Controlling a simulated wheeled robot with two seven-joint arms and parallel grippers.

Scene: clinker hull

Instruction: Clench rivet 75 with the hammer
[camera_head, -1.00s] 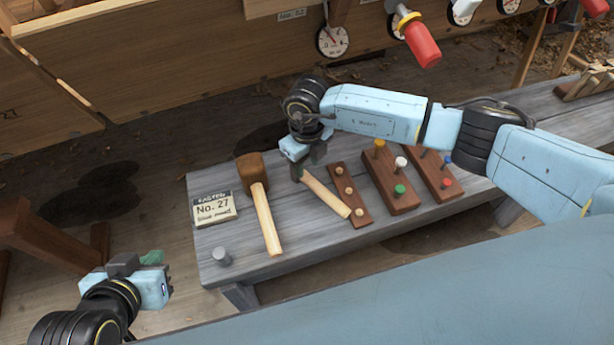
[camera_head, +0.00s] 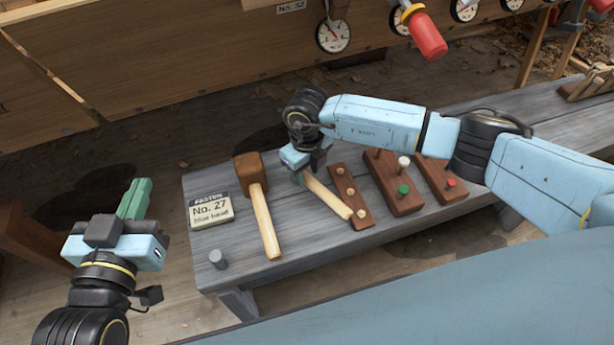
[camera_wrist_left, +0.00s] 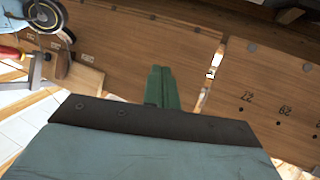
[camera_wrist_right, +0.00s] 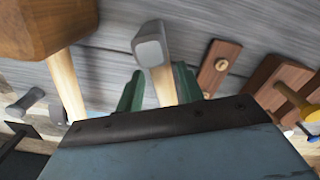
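A hammer lies on the grey bench, its pale handle (camera_head: 328,197) slanting down-right from under my right gripper (camera_head: 308,172). Its grey metal head (camera_wrist_right: 150,50) shows in the right wrist view. There my right gripper's green fingers (camera_wrist_right: 158,90) stand apart, one on each side of the handle; I cannot tell whether they touch it. My left gripper (camera_head: 135,198) is off the bench's left end, its green fingers together and empty; they also show in the left wrist view (camera_wrist_left: 162,87). A card (camera_head: 210,210) reads "No. 27 blue head". I cannot make out a rivet 75.
A wooden mallet (camera_head: 262,215) lies left of the hammer. Brown blocks (camera_head: 395,180) with coloured-headed pegs stand to its right. A grey peg (camera_head: 218,259) stands near the bench's front left (camera_head: 205,280). The planked hull (camera_head: 180,60) with dials is behind.

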